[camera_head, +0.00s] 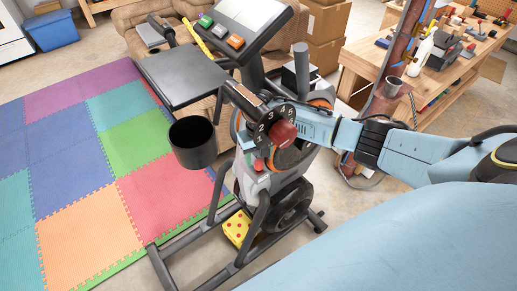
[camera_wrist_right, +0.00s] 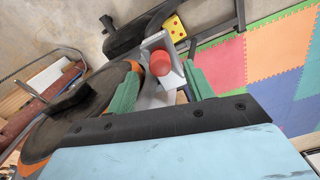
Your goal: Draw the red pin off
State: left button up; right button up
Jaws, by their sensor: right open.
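The red pin (camera_wrist_right: 160,63) shows in the right wrist view as a round red end on a grey bracket (camera_wrist_right: 152,43). In the head view the small red pin (camera_head: 258,165) sits low on the bike's frame, below a dial marked with numbers. My right gripper (camera_wrist_right: 160,72) is open, with one green finger on each side of the pin in the picture. I cannot tell whether either finger touches it. In the head view the dial and its larger red knob (camera_head: 283,131) hide much of the right gripper's fingers. My left gripper is not in view.
The bike's console (camera_head: 250,14), black tray (camera_head: 185,76) and cup holder (camera_head: 193,142) stand left of my right arm. A wheel with an orange rim (camera_wrist_right: 60,115) lies close beside the left finger. A yellow block (camera_head: 237,228) is below. A workbench (camera_head: 370,60) stands behind.

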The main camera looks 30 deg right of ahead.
aim_at(259, 162)
jog(key=shift+f, duration=2.05)
jog(key=shift+c, duration=0.4)
jog(key=c, duration=1)
